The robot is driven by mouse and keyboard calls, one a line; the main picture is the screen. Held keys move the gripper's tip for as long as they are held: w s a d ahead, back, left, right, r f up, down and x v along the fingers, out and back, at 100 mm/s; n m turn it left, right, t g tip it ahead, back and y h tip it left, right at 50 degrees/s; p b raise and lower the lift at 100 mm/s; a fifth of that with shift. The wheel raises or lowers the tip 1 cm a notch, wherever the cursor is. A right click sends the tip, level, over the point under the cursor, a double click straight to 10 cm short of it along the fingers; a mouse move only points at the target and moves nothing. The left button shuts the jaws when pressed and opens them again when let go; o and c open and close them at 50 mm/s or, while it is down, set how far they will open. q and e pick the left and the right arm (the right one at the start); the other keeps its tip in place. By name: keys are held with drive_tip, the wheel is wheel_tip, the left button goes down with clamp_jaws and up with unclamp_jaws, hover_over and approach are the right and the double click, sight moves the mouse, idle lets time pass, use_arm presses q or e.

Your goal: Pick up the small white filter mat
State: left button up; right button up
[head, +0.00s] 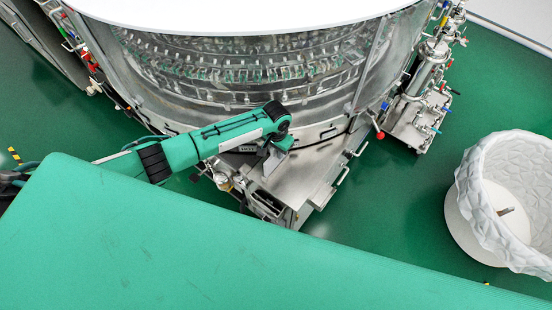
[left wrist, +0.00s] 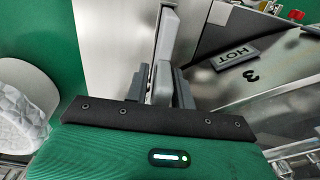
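I cannot make out the small white filter mat for certain in either view. My left gripper (head: 276,158) points down over the steel ledge (head: 305,170) at the foot of the round washer. In the left wrist view its dark grey fingers (left wrist: 161,85) stand close together around a pale grey upright piece (left wrist: 166,45). I cannot tell whether that piece is the mat, a part of the machine or part of the gripper, nor whether the fingers grip it. My right gripper is in neither view.
The glass-walled washer (head: 250,70) fills the back.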

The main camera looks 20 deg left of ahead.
use_arm(q)
clamp_jaws()
wheel_tip(320, 180, up, 29)
drive_tip(key=p, duration=0.9)
drive_tip(key=shift+p, duration=0.3)
idle(0.9)
